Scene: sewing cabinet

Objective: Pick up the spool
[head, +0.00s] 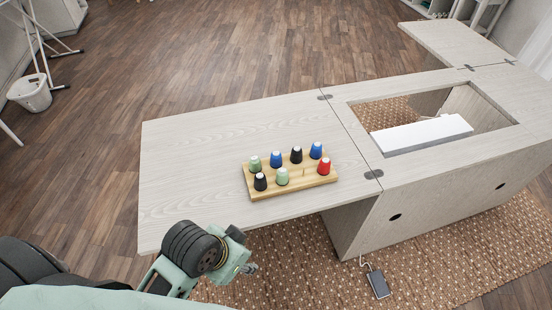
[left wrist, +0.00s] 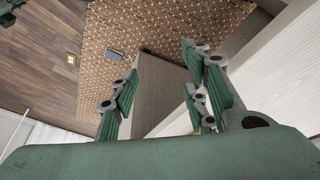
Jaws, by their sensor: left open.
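Several thread spools stand upright on a wooden rack (head: 308,184) on the cabinet's left leaf. The back row has a green spool (head: 255,164), a blue spool (head: 276,160), a black spool (head: 296,156) and another blue spool (head: 316,151). The front row has a black spool (head: 260,183), a green spool (head: 282,178), a bare peg (head: 303,172) and a red spool (head: 324,167). My left gripper (head: 248,268) is at the leaf's front edge, apart from the rack. Its fingers (left wrist: 163,88) are spread and empty in the left wrist view, where no spool shows. My right gripper is out of view.
The pale wood leaf (head: 200,150) is clear around the rack. Right of it, the cabinet has an opening with a white block (head: 422,135) inside. A foot pedal (head: 378,284) lies on the patterned rug (head: 450,260). A white bin (head: 30,93) stands far left.

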